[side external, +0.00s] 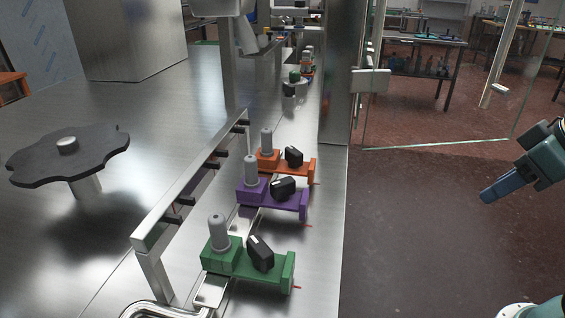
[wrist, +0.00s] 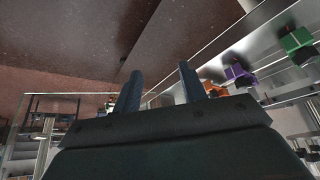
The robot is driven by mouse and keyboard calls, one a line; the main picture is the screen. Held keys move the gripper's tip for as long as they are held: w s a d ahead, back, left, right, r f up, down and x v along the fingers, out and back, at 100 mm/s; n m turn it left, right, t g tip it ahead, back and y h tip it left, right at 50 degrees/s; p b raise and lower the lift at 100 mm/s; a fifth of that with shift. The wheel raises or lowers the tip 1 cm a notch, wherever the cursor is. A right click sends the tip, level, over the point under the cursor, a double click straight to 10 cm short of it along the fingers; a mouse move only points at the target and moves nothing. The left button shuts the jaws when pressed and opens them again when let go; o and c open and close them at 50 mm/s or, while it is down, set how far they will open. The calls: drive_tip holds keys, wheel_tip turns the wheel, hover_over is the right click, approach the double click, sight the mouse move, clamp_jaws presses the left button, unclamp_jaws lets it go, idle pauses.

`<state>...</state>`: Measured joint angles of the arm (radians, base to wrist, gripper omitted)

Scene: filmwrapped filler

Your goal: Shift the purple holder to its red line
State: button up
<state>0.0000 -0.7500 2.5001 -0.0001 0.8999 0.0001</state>
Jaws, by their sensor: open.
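The purple holder (side external: 252,194) sits on the steel bench between the orange and green holders. It carries a grey upright cylinder and a black knob, with a purple end plate at its right. A short red line (side external: 307,225) shows on the bench beside that end plate, a little toward the green holder. In the wrist view the purple holder (wrist: 238,75) is small, at the upper right. My gripper (side external: 488,196) is at the far right, over the floor and well away from the holders. In the wrist view its two fingers (wrist: 160,74) stand apart with nothing between them.
The orange holder (side external: 268,161) is behind the purple one and the green holder (side external: 222,261) is in front. A raised metal rail (side external: 190,187) runs along their left side. A dark scalloped disc (side external: 100,152) stands farther left. Open floor lies between my gripper and the bench edge.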

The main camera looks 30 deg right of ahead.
drive_tip(key=o, duration=0.6)
drive_tip(key=shift+w+r, duration=0.1)
drive_tip(key=shift+c, duration=0.2)
wheel_tip(320, 180, up, 3)
drive_tip(key=n+g+y, duration=0.2)
drive_tip(key=n+y, duration=0.1)
drive_tip(key=n, duration=0.6)
hover_over(305, 196)
drive_tip(key=s+d, duration=0.4)
drive_tip(key=shift+w+a+r, duration=0.15)
drive_tip(key=shift+a, duration=0.05)
drive_tip(key=x, duration=1.3)
drive_tip(key=shift+a+f, duration=0.2)
drive_tip(key=shift+f, duration=0.25)
